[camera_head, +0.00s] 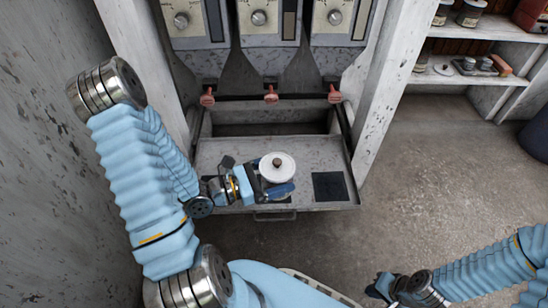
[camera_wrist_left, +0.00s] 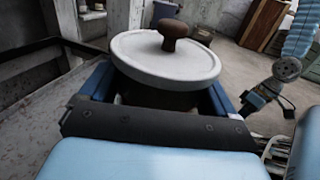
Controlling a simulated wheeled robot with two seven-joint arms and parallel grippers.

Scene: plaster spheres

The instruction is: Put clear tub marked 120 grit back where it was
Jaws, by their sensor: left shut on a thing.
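A round tub (camera_head: 278,167) with a white lid and a brown knob is in my left gripper (camera_head: 270,181), over the middle of the grey pull-out shelf (camera_head: 305,153). In the left wrist view the tub's white lid (camera_wrist_left: 165,58) is level and the blue fingers are on both sides of its body. The tub's wall is mostly hidden and no grit marking can be read. I cannot tell whether its base touches the shelf. My right gripper (camera_head: 380,287) is low at the bottom right, away from the tub; its jaw opening is unclear.
A dark square (camera_head: 329,186) on the shelf's right side is bare. Three hoppers with dials (camera_head: 258,18) and red knobs (camera_head: 271,94) stand above the shelf. White posts flank it. A side shelf (camera_head: 470,78) at the right holds tins and small items.

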